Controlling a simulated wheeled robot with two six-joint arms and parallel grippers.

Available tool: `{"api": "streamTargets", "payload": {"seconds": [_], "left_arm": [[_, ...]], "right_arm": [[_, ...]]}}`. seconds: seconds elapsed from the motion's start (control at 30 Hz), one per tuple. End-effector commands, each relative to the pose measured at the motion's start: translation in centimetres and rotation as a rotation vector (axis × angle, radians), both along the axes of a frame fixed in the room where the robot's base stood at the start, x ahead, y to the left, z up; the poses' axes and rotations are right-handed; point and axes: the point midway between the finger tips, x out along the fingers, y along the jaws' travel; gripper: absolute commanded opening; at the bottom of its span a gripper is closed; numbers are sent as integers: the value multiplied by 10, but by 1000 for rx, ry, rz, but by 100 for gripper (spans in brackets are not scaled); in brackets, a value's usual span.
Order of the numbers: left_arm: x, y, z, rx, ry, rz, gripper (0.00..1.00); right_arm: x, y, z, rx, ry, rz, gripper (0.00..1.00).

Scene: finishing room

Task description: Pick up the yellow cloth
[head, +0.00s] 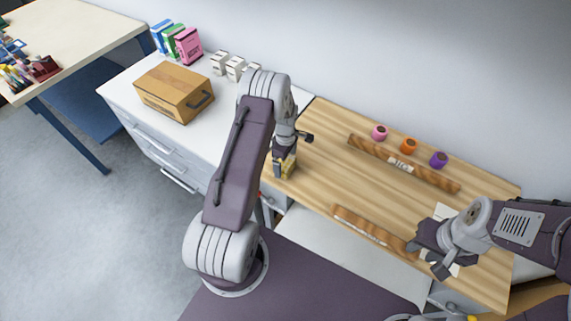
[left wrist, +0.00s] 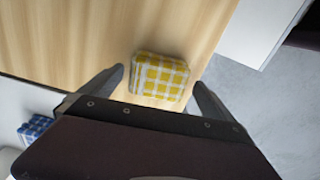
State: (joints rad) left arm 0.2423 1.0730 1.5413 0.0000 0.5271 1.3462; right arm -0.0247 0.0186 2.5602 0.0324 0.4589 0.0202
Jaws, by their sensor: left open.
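The yellow cloth (left wrist: 160,77) is a folded, yellow-and-white checked pad on the wooden worktop in the left wrist view. It lies between and just beyond the fingertips of my open left gripper (left wrist: 158,77), with no clear contact. In the head view the cloth (head: 287,166) is partly hidden below my left gripper (head: 285,156), at the left end of the worktop. My right gripper (head: 426,260) is low over the worktop's right front; its jaw opening is unclear.
Wooden rails (head: 375,231) lie along the wooden worktop (head: 340,178). Pink, orange (head: 408,145) and purple spools stand at the back. A cardboard box (head: 174,93) stands on the white cabinet (head: 125,90). A blue checked cloth (left wrist: 35,128) shows in the left wrist view. Worktop around the yellow cloth is clear.

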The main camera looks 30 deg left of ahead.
Motion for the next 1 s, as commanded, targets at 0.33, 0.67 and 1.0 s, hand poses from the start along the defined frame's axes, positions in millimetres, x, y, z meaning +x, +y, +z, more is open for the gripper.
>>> {"api": "streamTargets", "payload": {"seconds": [0.33, 0.67, 1.0], "left_arm": [[0, 0, -11, 0, 0, 0, 89], [0, 0, -10, 0, 0, 1, 40], [1, 0, 17, 1, -5, 1, 40]], "right_arm": [[0, 0, 1, 0, 0, 0, 34], [0, 0, 1, 0, 0, 0, 34], [0, 0, -7, 0, 0, 0, 34]]}}
